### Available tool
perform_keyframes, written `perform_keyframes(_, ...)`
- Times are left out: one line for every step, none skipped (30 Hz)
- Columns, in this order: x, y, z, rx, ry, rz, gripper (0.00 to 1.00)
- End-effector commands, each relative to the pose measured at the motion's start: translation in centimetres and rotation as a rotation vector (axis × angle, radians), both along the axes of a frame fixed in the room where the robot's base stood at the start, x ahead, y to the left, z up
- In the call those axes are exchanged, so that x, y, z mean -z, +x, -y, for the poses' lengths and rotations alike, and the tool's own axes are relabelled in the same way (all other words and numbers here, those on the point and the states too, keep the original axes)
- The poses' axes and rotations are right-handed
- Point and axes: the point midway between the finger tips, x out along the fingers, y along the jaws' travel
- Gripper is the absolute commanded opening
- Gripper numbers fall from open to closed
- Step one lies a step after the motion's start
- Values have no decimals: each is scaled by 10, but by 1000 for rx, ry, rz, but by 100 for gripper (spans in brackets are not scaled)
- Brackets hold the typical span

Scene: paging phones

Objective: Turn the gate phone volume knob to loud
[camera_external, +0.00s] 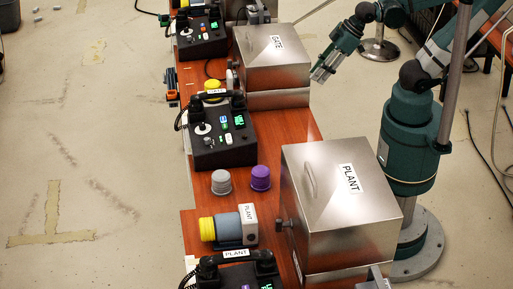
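A steel box labelled GATE (268,64) stands in the upper middle of the table. A black phone unit (228,152) with a handset, lit green buttons and a pale round knob-like part (202,129) sits in front of it. A similar black phone (200,44) sits farther back, to the left of the GATE box.
A steel PLANT box (345,235) and a phone labelled PLANT (236,262) are at the front. Between lie grey (221,182) and purple (260,178) knobs and a yellow-ended cylinder (222,229). The floor to the left is mostly clear.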

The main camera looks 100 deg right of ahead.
Motion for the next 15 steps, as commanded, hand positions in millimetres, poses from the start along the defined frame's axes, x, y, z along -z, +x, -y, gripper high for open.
perform_keyframes(-3, 2, 0, -2, -1, -3, 28)
perform_keyframes(-4, 4, 0, -4, -2, -5, 28)
perform_keyframes(-6, 7, -1, -5, -3, -9, 28)
perform_keyframes(-8, 9, -1, -8, -3, -12, 28)
perform_keyframes(-10, 11, -1, -10, -5, -15, 28)
perform_keyframes(-12, 15, -2, -13, -6, -21, 28)
perform_keyframes(-15, 18, -2, -16, -7, -26, 28)
perform_keyframes(-17, 21, -2, -18, -8, -31, 28)
perform_keyframes(-20, 25, -3, -22, -10, -38, 28)
perform_keyframes(-22, 29, -3, -25, -11, -43, 28)
perform_keyframes(-25, 33, -4, -29, -12, -48, 28)
perform_keyframes(-28, 38, -4, -34, -14, -56, 28)
perform_keyframes(-30, 42, -5, -38, -16, -63, 28)
perform_keyframes(-32, 46, -5, -42, -17, -69, 28)
perform_keyframes(-34, 51, -6, -46, -20, -76, 28)
